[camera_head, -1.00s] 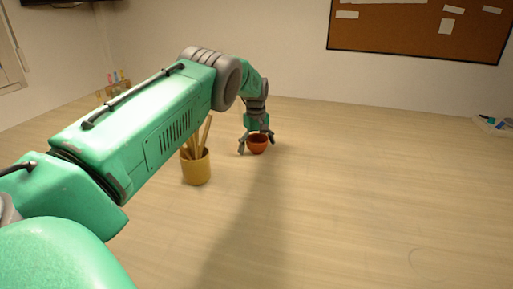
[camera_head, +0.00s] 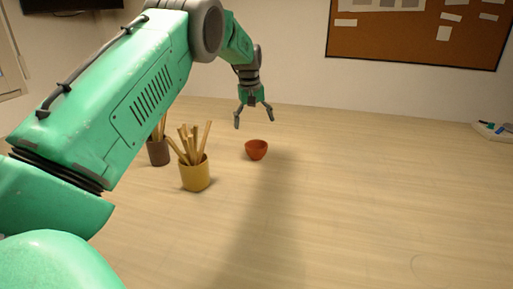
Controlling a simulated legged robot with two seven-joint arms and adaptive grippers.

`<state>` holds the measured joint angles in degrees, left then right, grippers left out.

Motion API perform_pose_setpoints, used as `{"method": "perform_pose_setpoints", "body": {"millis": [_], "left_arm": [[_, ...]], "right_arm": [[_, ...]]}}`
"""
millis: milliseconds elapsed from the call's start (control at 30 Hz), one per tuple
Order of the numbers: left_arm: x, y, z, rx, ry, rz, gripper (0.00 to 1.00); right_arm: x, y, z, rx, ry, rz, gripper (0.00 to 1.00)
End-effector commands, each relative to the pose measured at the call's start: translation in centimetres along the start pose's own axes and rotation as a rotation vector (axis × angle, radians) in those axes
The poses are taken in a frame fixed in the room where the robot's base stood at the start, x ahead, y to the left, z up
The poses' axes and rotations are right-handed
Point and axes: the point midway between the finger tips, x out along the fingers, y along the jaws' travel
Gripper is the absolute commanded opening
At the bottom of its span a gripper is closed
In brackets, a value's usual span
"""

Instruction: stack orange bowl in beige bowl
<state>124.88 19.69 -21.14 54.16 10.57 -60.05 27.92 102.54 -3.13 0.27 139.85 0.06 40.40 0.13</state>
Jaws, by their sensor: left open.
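The orange bowl (camera_head: 256,150) stands upright on the wooden table, a little left of the middle. My left gripper (camera_head: 254,120) points down with its fingers spread open. It is empty and appears above and behind the orange bowl, apart from it. I cannot make out a beige bowl in this view; my left arm covers much of the left side. My right gripper is not in view.
A yellow cup (camera_head: 195,176) with several wooden tools stands left of the orange bowl. A dark brown cup (camera_head: 158,152) with sticks is behind it, partly hidden by my arm. The table's middle and right are clear.

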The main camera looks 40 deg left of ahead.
Motion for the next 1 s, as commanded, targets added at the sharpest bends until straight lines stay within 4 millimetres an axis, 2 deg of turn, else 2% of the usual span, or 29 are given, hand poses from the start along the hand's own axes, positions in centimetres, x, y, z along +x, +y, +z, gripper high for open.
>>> {"method": "perform_pose_setpoints", "body": {"millis": [33, 200, 400, 567, 800, 1000], "left_arm": [[0.0, -0.3, 0.4, 0.089, 0.034, 0.034, 0.88], [-0.5, -1.4, 1.8, 0.419, 0.186, 0.106, 0.88], [-1.1, -2.4, 3.5, 0.674, 0.32, 0.122, 0.88], [-0.5, -2.5, 3.7, 0.734, 0.352, 0.119, 0.88], [4.0, -1.5, 2.4, 0.734, 0.349, 0.117, 0.88], [6.4, -0.8, 1.7, 0.734, 0.351, 0.119, 0.88]], "right_arm": [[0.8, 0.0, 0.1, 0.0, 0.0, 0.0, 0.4], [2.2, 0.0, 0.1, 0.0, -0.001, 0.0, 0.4], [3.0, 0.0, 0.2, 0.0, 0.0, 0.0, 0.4], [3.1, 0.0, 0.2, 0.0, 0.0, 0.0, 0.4], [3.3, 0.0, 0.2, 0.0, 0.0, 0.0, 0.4], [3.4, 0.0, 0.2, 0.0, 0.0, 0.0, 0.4]]}}
